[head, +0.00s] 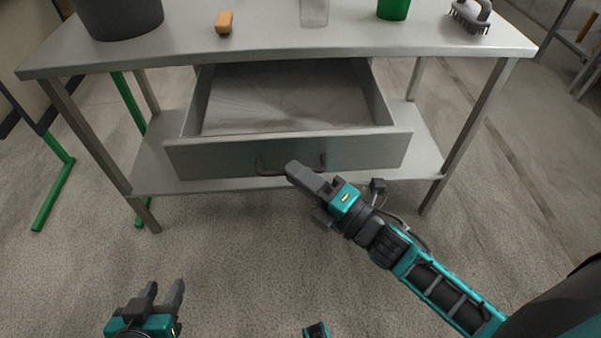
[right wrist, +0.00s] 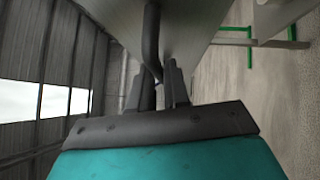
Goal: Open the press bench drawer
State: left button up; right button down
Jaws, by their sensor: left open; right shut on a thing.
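The press bench drawer (head: 200,158) is pulled out from under the grey metal bench top (head: 270,46). Its inside looks empty. A dark bow handle (head: 262,168) is on its front. My right gripper (head: 294,172) is at the handle and shut on it. In the right wrist view the handle (right wrist: 151,40) runs down between the fingers of the right gripper (right wrist: 160,80), close to the drawer front (right wrist: 190,25). My left gripper (head: 160,292) is open and empty, low at the left, apart from the bench.
On the bench top stand a dark bucket (head: 118,15), an orange-brown block (head: 224,22), a clear container (head: 314,12), a green cup (head: 393,8) and a grey brush (head: 470,16). A lower shelf (head: 155,165) lies beneath the drawer. The floor in front is clear.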

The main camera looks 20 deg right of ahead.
jog(key=c, duration=1.2)
grip_release()
pick_arm(q)
jog(key=shift+s, duration=0.1)
pick_arm(e)
jog(key=shift+o, duration=0.2)
pick_arm(q)
jog(key=shift+s+f, duration=0.1)
jog(key=shift+r+p, duration=0.25)
jog(key=shift+p, duration=0.1)
pick_arm(e)
jog(key=v, duration=1.3)
